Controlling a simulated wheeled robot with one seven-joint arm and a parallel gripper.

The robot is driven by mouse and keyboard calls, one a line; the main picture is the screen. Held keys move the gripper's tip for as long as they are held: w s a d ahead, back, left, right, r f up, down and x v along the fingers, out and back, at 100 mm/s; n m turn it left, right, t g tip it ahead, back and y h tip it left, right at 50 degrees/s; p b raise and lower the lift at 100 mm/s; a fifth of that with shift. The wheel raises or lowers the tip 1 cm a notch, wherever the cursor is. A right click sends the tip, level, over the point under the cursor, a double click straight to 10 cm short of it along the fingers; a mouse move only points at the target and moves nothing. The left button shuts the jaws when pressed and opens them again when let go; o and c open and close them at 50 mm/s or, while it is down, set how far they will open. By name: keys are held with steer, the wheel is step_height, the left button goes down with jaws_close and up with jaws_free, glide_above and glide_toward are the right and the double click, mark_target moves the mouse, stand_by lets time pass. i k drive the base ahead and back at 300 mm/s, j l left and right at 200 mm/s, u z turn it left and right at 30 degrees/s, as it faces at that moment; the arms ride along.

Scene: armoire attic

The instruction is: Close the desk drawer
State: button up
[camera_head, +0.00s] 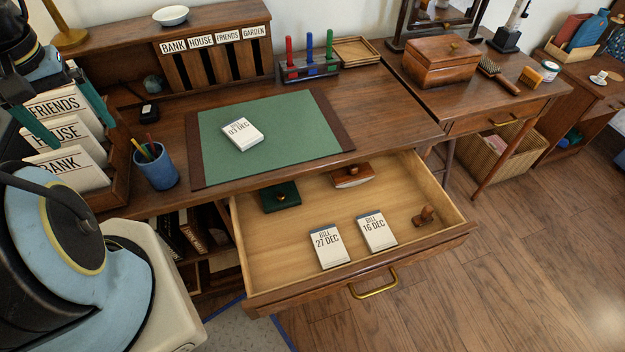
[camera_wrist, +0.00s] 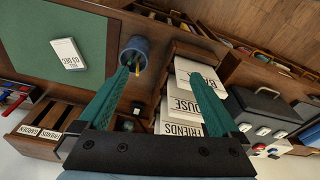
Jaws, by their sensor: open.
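The desk drawer (camera_head: 400,259) is pulled well out of the wooden desk (camera_head: 395,110), with a brass handle (camera_head: 373,286) on its front. Inside lie two bill blocks (camera_head: 328,246) marked 27 DEC and 16 DEC, a green knobbed block (camera_head: 281,198), a brown knobbed block (camera_head: 351,176) and a small wooden stamp (camera_head: 424,216). My gripper (camera_head: 80,130) is at the upper left, over the letter sorter and far from the drawer. In the wrist view its teal fingers (camera_wrist: 162,70) are spread with nothing held between them. The drawer is not visible in the wrist view.
A letter sorter (camera_head: 118,170) with labelled cards and a blue pencil cup (camera_head: 157,167) stand on the desk's left. A bill block (camera_head: 243,134) lies on the green desk pad (camera_head: 280,125). Floor (camera_head: 530,240) right of the drawer is clear.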

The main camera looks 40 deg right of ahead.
mark_target(281, 268)
steer(key=k+j, duration=0.1)
steer(key=j, duration=0.2)
steer(key=j+z, duration=0.15)
steer(key=j, duration=0.15)
steer(key=k+j, duration=0.15)
steer(key=j+z, duration=0.15)
steer(key=z, duration=1.75)
